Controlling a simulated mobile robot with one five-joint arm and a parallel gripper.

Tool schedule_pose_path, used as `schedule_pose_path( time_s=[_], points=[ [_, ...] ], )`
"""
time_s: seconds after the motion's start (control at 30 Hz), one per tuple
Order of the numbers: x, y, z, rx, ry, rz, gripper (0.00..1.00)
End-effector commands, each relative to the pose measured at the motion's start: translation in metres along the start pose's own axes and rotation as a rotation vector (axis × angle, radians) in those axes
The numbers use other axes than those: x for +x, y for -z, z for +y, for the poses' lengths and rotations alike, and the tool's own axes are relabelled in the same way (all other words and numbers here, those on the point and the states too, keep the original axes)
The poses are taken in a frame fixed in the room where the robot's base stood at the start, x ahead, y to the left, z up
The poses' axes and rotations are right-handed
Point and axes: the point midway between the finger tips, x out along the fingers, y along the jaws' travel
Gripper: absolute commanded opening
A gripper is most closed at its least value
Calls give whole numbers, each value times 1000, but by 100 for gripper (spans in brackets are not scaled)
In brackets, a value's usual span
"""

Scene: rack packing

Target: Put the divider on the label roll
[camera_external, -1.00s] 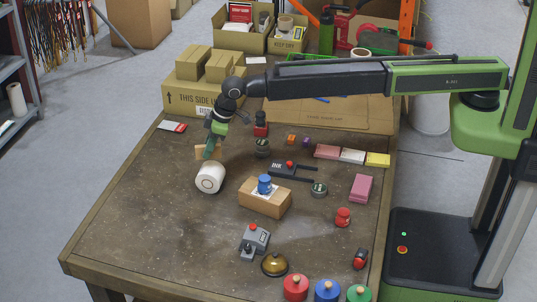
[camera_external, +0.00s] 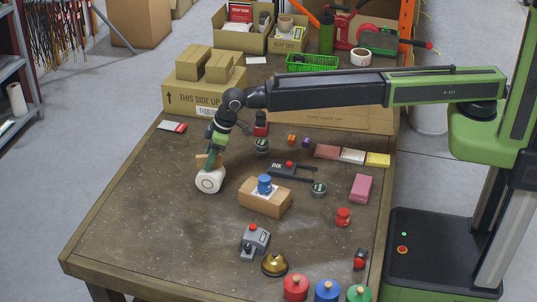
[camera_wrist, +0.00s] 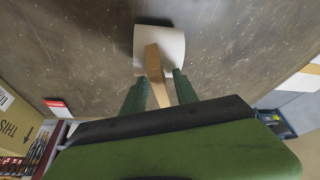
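The white label roll (camera_external: 209,181) lies on its side on the left part of the table, its round end facing the external camera. In the wrist view, the roll (camera_wrist: 172,40) is just beyond my fingertips. The divider, a thin tan wooden piece (camera_external: 201,160), is held in my gripper (camera_external: 209,163). In the wrist view, the divider (camera_wrist: 154,66) stands between the two green fingers of my gripper (camera_wrist: 161,78), and its far end overlaps the roll. My gripper is low, right above or behind the roll. I cannot tell whether the divider touches the roll.
A cardboard box (camera_external: 263,203) bearing a blue item (camera_external: 265,184) stands right of the roll. A stamp tin (camera_external: 262,146) and a red-capped jar (camera_external: 260,125) stand behind. A red-white card (camera_external: 172,127) lies at the back left. The table's front left is clear.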

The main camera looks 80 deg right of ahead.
Motion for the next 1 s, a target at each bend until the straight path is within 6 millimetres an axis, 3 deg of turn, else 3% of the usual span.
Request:
schedule_pose_path(
  time_s=[0.27, 0.73, 0.83, 1.0],
  points=[
    [-14, 2, 0, 0, 0, 0, 35],
    [-114, 4, 0, 0, 0, 0, 35],
    [-124, 2, 0, 0, 0, 0, 35],
    [-124, 1, 0, 0, 0, 0, 35]
  ],
)
